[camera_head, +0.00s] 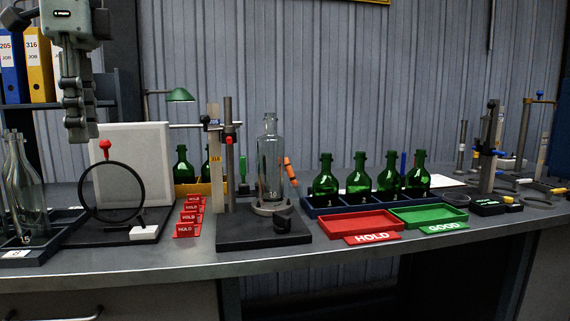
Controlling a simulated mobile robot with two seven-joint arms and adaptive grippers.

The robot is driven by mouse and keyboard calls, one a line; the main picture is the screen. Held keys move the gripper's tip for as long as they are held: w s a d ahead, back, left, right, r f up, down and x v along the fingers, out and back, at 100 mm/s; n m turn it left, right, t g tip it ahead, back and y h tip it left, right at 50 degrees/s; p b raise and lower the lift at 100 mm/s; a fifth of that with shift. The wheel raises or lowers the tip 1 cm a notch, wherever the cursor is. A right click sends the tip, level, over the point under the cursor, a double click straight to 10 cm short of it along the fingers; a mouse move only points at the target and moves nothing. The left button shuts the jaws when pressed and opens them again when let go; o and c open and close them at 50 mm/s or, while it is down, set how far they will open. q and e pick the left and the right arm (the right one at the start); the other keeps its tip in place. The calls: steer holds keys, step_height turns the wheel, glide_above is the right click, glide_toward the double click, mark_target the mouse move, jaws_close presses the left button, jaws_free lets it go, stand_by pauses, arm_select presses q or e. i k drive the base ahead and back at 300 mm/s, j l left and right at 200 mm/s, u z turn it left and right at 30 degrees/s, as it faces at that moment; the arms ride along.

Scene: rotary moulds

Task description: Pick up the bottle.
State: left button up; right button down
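Several bottles are in view, and I cannot tell which one the task means. A clear glass bottle (270,165) stands upright on the round seat of a black gauge stand (265,229) at mid-bench. Several green bottles (325,178) stand in a blue rack (325,210) to its right. Other green bottles (182,166) stand in a yellow tray (190,189) behind. Clear bottles (22,190) stand in a dark tray at far left. My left gripper (80,135) hangs fingers down at upper left, away from all bottles; its finger gap is hidden from this side. My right gripper is out of view.
A white panel (145,145) and a ring magnifier (112,218) stand below and right of my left gripper. Red HOLD cards (188,228), a red tray (359,223) and a green tray (428,216) are on the bench. Upright posts and gauges stand at right.

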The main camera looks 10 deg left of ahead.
mark_target(271, 146)
steer(key=i+u, duration=0.35)
steer(key=i, duration=0.35)
steer(key=i+z, duration=0.1)
steer(key=z, duration=0.3)
steer(key=j+z, duration=0.15)
steer(key=z, duration=0.25)
steer(key=i+j+z, duration=0.1)
steer(key=z, duration=0.3)
